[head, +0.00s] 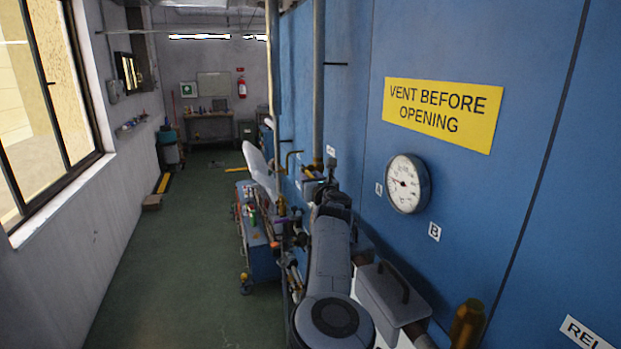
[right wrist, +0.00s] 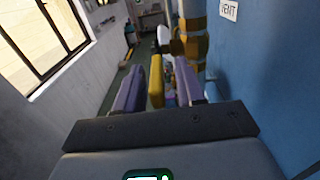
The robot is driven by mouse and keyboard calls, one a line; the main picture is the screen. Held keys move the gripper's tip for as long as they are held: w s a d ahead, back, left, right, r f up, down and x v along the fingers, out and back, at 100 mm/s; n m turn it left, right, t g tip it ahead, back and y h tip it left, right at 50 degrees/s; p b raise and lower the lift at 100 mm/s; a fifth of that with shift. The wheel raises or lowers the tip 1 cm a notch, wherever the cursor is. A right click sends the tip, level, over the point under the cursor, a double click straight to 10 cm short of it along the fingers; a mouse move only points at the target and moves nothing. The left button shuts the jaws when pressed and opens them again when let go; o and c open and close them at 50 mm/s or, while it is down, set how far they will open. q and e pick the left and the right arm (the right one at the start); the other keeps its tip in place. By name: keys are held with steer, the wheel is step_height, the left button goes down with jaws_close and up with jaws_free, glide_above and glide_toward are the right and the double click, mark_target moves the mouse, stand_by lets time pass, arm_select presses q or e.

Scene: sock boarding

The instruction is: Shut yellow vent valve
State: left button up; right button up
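In the right wrist view a flat yellow bar (right wrist: 156,82), which looks like the vent valve's handle, stands between the two purple fingers of my right gripper (right wrist: 160,66). The fingers are apart. A gap shows between the bar and the right finger; the bar is close to the left finger, and I cannot tell whether they touch. A brass-yellow fitting (right wrist: 192,46) is beyond the fingers, near a "VENT" label (right wrist: 229,9) on the blue wall. In the head view my right arm reaches forward along the wall and largely hides the valve. My left gripper is not in view.
The blue wall (head: 340,120) runs close along the right, with a round gauge (head: 408,184) and a yellow sign (head: 442,114). A blue cart (head: 258,240) with small items stands beyond my arm. The green floor (head: 185,260) to the left is mostly clear.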

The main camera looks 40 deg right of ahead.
steer(key=shift+r, duration=0.2)
steer(key=shift+a, duration=0.1)
steer(key=b+v, duration=1)
steer(key=b, duration=1)
steer(key=shift+s, duration=0.3)
steer(key=shift+a, duration=0.1)
